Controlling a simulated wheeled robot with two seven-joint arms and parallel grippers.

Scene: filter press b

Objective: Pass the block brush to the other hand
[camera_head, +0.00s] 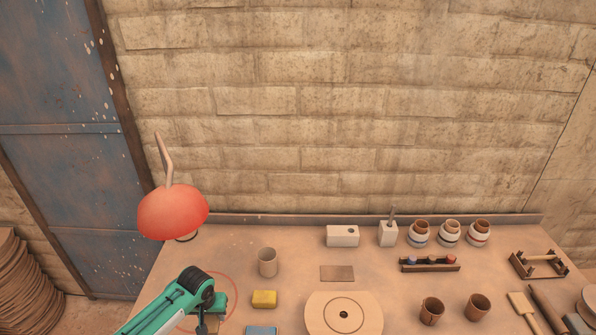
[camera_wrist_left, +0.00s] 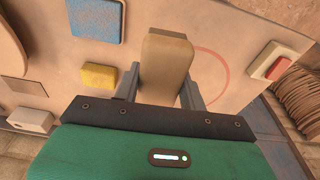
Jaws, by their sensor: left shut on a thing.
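The block brush (camera_wrist_left: 166,68), a tan block with a rounded end, is between the two fingers of my left gripper (camera_wrist_left: 166,88) in the left wrist view. The fingers are shut on its sides. In the head view my left gripper (camera_head: 207,322) is at the lower left, over the red circle (camera_head: 235,291) marked on the table. The wrist hides most of the grip there, and I cannot make out the brush clearly. My right gripper is in neither view.
On the table (camera_head: 225,257) stand a cup (camera_head: 267,262), a yellow block (camera_head: 264,299), a blue block (camera_head: 261,330) and a round disc (camera_head: 344,312). A red lamp (camera_head: 172,211) stands at the back left. Jars (camera_head: 449,233) and a small rack (camera_head: 430,264) are at the right.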

